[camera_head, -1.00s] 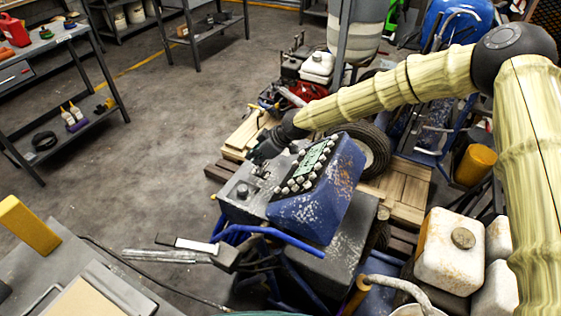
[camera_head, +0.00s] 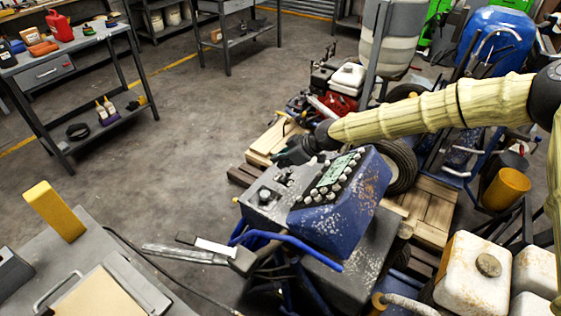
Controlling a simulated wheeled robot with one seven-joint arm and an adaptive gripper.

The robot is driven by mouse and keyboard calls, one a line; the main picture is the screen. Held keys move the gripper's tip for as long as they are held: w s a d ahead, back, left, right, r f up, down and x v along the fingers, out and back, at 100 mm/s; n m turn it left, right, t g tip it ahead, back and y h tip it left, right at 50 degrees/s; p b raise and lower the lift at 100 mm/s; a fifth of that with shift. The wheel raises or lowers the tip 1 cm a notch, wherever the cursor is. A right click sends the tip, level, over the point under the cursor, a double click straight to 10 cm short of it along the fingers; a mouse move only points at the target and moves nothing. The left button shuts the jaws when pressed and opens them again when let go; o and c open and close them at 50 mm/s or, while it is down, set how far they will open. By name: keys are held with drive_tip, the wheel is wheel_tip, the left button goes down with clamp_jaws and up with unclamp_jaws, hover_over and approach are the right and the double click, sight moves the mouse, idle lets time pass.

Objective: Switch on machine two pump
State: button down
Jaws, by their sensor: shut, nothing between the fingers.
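The blue line striper control box (camera_head: 345,215) stands near the middle of the head view, with chipped paint, a green display (camera_head: 340,168) and several white-capped knobs or switches. A grey panel (camera_head: 262,198) with black knobs adjoins it on the left. My gripper (camera_head: 290,155) is dark and sits at the end of the pale-sleeved arm, just behind the panel's far edge. It is shut with nothing held. The fingertips are small and partly hidden, so I cannot tell whether they touch a switch. I cannot read any label for the pump of machine two.
A blue handlebar (camera_head: 290,245) and a grey lever (camera_head: 185,254) project in front. Wooden pallets (camera_head: 430,207) lie behind and right. White jugs (camera_head: 470,275) stand at the lower right. A grey table with a yellow block (camera_head: 54,211) is at left. Open floor lies centre left.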

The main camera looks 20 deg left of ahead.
drive_tip(key=a+r, duration=0.2)
drive_tip(key=a, duration=0.1)
drive_tip(key=d+f+b+v, duration=0.1)
drive_tip(key=b+v, duration=0.1)
drive_tip(key=v, duration=0.7)
drive_tip(key=shift+s+d+r, duration=0.2)
drive_tip(key=shift+s+d, duration=0.05)
drive_tip(key=shift+d, duration=0.15)
drive_tip(key=shift+a, duration=0.1)
idle(0.4)
